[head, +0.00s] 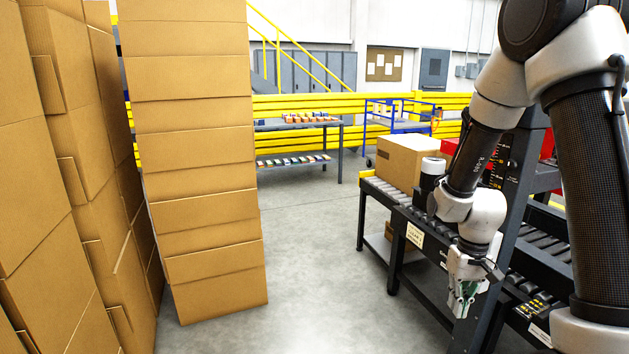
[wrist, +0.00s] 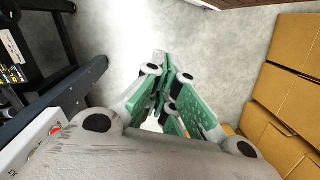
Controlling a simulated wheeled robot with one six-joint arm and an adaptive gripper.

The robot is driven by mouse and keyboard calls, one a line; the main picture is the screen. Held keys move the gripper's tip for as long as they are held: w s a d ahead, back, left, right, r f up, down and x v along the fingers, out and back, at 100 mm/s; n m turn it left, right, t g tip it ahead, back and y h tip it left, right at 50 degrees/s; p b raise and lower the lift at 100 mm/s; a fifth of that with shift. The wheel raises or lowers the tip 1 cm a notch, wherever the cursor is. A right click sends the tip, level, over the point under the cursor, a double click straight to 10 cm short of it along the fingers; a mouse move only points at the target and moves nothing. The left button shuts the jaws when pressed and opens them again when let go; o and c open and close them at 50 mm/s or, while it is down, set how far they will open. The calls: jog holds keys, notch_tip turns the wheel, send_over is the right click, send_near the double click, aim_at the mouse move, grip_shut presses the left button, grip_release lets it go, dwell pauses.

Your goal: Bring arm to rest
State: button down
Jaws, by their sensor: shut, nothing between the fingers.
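My gripper (head: 464,300) hangs from my bent arm at the right of the head view, pointing down beside the frame of the roller conveyor (head: 430,222). In the wrist view my gripper (wrist: 163,88) has its green-padded fingers together at the tips, with nothing between them. Bare grey floor shows beyond the fingertips. My upper arm fills the right edge of the head view.
Tall stacks of cardboard cartons (head: 200,150) stand at the left; cartons (wrist: 285,95) also edge the wrist view's right. A box (head: 408,160) sits on the conveyor. A shelf table (head: 300,125) stands before yellow rails at the back. The middle floor is clear.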

jog(key=s+d+r+t, duration=0.1)
jog(key=s+r, duration=0.4)
jog(key=r, duration=0.3)
jog(key=s+r+t, duration=0.2)
jog(key=s+r, duration=0.3)
jog(key=r, duration=0.4)
jog(key=s+d+r+t, duration=0.1)
jog(key=s+r+t, duration=0.1)
jog(key=s+r, duration=0.3)
notch_tip(320, 180, up, 4)
jog(key=shift+s+d+r+h, duration=0.2)
jog(key=shift+s+d+h, duration=0.1)
jog(key=shift+d, duration=0.05)
